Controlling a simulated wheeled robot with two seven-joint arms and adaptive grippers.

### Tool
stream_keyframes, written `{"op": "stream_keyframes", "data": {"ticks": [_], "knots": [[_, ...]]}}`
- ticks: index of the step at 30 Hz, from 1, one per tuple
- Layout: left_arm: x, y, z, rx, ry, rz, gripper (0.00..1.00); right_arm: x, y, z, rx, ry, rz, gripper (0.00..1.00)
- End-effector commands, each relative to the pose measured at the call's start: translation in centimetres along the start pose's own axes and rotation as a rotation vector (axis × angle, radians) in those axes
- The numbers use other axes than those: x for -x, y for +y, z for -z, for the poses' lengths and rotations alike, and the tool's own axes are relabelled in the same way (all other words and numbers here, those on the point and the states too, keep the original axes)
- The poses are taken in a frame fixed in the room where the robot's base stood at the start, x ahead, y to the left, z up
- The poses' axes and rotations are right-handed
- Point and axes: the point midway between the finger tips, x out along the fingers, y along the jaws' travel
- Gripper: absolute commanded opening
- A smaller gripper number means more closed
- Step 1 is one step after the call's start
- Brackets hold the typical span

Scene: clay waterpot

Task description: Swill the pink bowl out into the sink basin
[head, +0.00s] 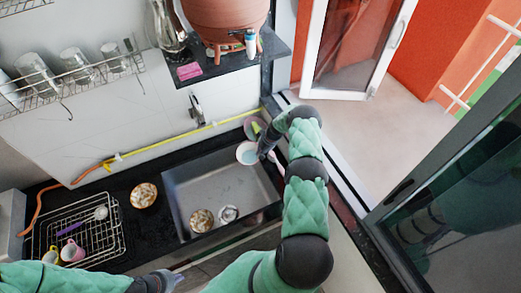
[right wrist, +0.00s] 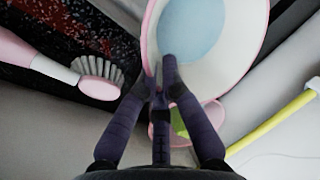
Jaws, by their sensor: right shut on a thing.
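The pink bowl (head: 246,153) has a white inside with a pink rim and pale blue liquid in it. It is over the far right corner of the sink basin (head: 180,212). My right gripper (head: 265,152) is shut on the bowl's rim; the right wrist view shows the fingers (right wrist: 164,88) at the near edge of the bowl (right wrist: 232,58). The liquid surface shows inside the bowl there. My left gripper (head: 168,277) is low in the head view, apart from the bowl; its fingers are too small to read.
A pink dish with a green sponge (head: 253,127) stands behind the bowl. A pink-handled brush (right wrist: 50,60) lies nearby. Two round items (head: 201,220) (head: 228,213) sit in the basin. A food bowl (head: 144,195) and a dish rack (head: 88,222) stand left. A clay pot (head: 222,18) stands on a shelf above.

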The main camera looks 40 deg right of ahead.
Motion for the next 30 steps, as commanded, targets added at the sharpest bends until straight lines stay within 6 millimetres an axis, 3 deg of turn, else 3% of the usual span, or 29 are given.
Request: {"op": "stream_keyframes", "data": {"ticks": [21, 30], "knots": [[3.1, 1.1, -0.1, 0.0, 0.0, 0.0, 0.0, -1.6, 0.0, -0.9, 0.078, 0.156, -0.137, 0.0], [1.2, 0.4, -0.1, 0.0, 0.0, 0.0, 0.0, -2.0, 0.3, -0.5, 0.086, 0.177, -0.145, 0.0]]}}
